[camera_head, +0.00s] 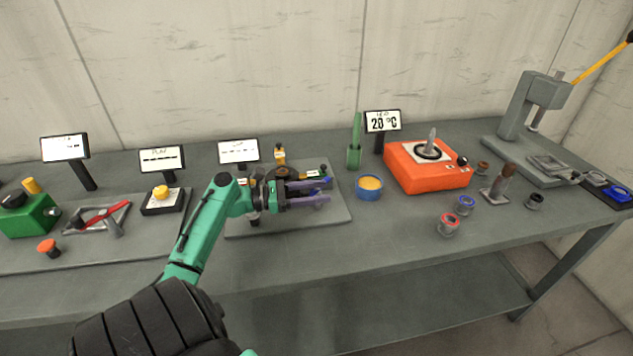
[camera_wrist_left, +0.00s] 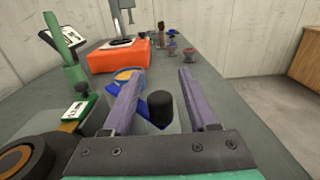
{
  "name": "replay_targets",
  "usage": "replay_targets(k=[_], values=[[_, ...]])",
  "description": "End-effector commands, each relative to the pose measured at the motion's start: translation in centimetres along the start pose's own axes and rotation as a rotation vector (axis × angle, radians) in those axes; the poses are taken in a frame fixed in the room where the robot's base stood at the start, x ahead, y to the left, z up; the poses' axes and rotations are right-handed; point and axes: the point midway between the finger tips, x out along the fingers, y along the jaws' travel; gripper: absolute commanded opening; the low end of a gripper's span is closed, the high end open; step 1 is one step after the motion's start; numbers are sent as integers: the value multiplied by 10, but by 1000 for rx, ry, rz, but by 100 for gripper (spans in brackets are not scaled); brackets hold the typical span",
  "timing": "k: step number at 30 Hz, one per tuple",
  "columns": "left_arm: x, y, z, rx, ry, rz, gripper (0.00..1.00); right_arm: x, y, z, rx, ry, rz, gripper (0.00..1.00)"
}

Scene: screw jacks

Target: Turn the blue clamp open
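My left gripper (camera_head: 328,190) is open above the grey plate (camera_head: 338,214). Its two purple fingers stand apart in the left wrist view (camera_wrist_left: 160,82). Between them is a black cylindrical knob (camera_wrist_left: 160,109), closer to the left finger, with a blue part (camera_wrist_left: 141,108) beside it; these look like the blue clamp. Both fingers seem clear of the knob, though contact at the left one is hard to judge. In the head view the fingers and wrist hide most of the clamp. My right gripper is in neither view.
A green piece with a black knob (camera_wrist_left: 84,92) stands close left of my fingers. Beyond lie a blue bowl with yellow contents (camera_head: 369,187), a green upright holder (camera_head: 354,155) and an orange hot plate (camera_head: 426,174).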

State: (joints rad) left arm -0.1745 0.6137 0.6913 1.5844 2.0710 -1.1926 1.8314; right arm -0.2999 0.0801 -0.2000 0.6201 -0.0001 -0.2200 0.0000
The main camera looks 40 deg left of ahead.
Motion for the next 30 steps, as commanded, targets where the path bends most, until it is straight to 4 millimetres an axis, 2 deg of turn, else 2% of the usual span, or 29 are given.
replay_targets(k=[11, 14, 24, 30], values=[[-6, 0, -1, -1, 0, 2, 59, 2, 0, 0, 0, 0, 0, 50], [-20, 0, -3, -1, 0, 3, 59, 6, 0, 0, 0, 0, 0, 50], [-100, 1, -3, -1, 0, 4, 59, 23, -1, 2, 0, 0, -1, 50], [-136, 1, -2, 0, 1, 2, 59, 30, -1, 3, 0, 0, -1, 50]])
